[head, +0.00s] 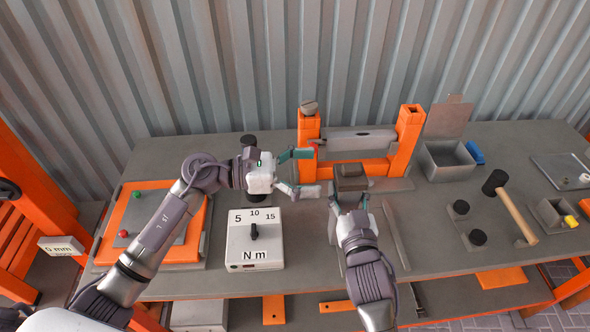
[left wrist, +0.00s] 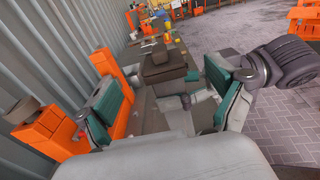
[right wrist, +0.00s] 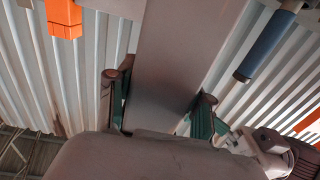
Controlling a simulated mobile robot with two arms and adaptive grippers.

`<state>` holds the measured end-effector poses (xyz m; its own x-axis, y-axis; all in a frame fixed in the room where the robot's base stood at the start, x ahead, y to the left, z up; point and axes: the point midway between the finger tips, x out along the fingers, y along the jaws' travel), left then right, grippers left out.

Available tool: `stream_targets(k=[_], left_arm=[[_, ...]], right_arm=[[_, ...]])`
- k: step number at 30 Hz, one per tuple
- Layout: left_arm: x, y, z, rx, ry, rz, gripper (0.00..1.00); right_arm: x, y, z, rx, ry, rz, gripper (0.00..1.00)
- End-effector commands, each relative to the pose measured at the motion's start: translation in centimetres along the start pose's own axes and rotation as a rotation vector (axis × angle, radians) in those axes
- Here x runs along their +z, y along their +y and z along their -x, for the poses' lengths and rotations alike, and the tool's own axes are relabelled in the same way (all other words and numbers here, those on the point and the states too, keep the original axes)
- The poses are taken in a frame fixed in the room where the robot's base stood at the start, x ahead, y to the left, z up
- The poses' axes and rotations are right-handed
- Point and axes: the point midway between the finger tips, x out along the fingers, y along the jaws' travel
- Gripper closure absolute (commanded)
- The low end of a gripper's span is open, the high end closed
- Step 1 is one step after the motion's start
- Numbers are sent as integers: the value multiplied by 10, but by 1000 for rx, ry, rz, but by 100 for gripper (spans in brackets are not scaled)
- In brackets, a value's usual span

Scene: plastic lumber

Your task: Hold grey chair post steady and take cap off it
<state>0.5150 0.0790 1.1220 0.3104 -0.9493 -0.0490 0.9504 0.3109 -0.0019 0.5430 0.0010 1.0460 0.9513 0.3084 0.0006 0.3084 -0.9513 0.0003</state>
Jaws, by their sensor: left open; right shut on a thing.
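The grey chair post (right wrist: 172,60) stands between my right gripper's fingers in the right wrist view. Its dark cap (head: 351,176) sits on top in the head view, and the cap also shows in the left wrist view (left wrist: 162,68). My right gripper (head: 349,200) is shut on the post below the cap; its fingers also show in the right wrist view (right wrist: 158,95). My left gripper (head: 312,172) is open and empty, just left of the cap. In the left wrist view its fingers (left wrist: 165,100) are spread, with the cap beyond them.
An orange frame (head: 410,140) stands behind the post, with a grey cap (head: 309,108) on its left upright. A torque box (head: 255,240) stands to the left. A metal bin (head: 447,160) and a mallet (head: 510,205) lie to the right. The corrugated wall is behind the bench.

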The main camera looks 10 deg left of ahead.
Motion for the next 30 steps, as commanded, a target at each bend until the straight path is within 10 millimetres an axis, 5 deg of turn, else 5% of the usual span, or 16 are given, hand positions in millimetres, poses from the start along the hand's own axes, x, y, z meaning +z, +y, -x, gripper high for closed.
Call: stream_targets(k=[12, 26, 30], left_arm=[[0, 0, -72, -2, -1, -2, 6], [0, -1, -83, -2, 1, -2, 6], [0, -1, -83, -2, 1, -2, 30]], right_arm=[[2, 0, 0, 0, -4, -1, 100], [2, 0, 0, 0, -4, -1, 100], [2, 0, 0, 0, -4, -1, 100]])
